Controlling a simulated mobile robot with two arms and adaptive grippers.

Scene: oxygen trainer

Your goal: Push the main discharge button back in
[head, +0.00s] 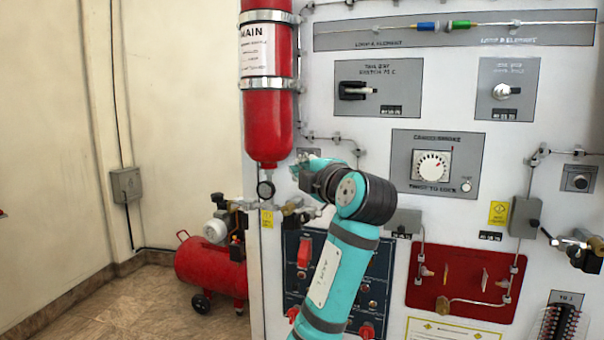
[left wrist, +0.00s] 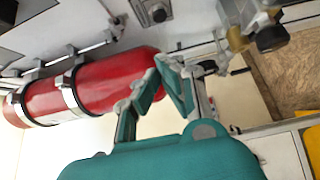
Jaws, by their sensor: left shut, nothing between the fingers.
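My left gripper (head: 303,166) is in front of the white panel, just below and right of the red MAIN cylinder (head: 268,125). It is shut and empty; its closed fingers also show in the left wrist view (left wrist: 163,68), in front of the cylinder (left wrist: 95,88). I cannot make out the main discharge button in the head view, where my gripper and arm cover part of the panel. In the left wrist view a small dark button on a grey plate (left wrist: 155,12) shows at the top, apart from the fingertips; I cannot tell for sure that it is the main discharge one. My right gripper is not in view.
A similar button plate (head: 579,179) is at the far right. A red compressor (head: 210,266) stands on the floor.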

